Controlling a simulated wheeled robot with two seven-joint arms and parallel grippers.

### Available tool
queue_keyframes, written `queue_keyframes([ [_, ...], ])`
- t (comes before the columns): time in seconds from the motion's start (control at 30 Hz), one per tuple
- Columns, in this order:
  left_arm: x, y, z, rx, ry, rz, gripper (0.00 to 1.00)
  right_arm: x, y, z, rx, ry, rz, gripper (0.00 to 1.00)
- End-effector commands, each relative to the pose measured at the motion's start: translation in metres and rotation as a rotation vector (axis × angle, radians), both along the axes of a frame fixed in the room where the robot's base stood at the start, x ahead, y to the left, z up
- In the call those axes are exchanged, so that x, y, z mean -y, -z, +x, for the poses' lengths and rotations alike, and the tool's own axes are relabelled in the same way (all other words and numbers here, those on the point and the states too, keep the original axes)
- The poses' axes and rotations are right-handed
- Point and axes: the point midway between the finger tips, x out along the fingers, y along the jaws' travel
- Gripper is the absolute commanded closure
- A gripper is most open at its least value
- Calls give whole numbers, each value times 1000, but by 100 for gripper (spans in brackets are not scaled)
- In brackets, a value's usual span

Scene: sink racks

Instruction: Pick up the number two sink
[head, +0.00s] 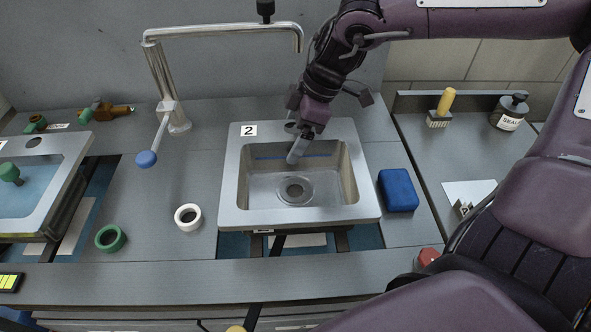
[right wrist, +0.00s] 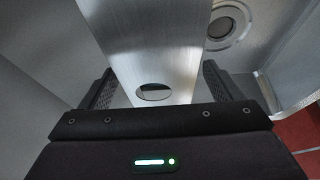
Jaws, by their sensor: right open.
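The number two sink (head: 232,185) is a steel basin with a round drain and a "2" label on its back left rim. It sits in the middle of the counter. My right gripper (head: 300,147) is at its back rim, reaching down from above. In the right wrist view my open right gripper (right wrist: 157,85) has one finger on each side of a steel strip (right wrist: 150,45) with a round hole, which looks like the sink's rim. Contact between fingers and rim cannot be told. My left gripper is not in view.
A tall faucet (head: 165,85) with a blue-knobbed lever stands left of the sink. A white ring (head: 188,217) and a green ring (head: 110,238) lie left. A blue block (head: 398,190) is close on the right. Another sink (head: 70,165) is at far left.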

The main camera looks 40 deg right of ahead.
Motion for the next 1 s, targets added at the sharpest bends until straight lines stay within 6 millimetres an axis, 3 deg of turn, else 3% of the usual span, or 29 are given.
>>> queue_keyframes([
  [0.23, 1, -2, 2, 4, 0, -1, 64, -8, 23, 5, 0, 1, 0, 15],
  [1.0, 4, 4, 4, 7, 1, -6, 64, -9, 28, 6, 1, 0, 0, 15],
])
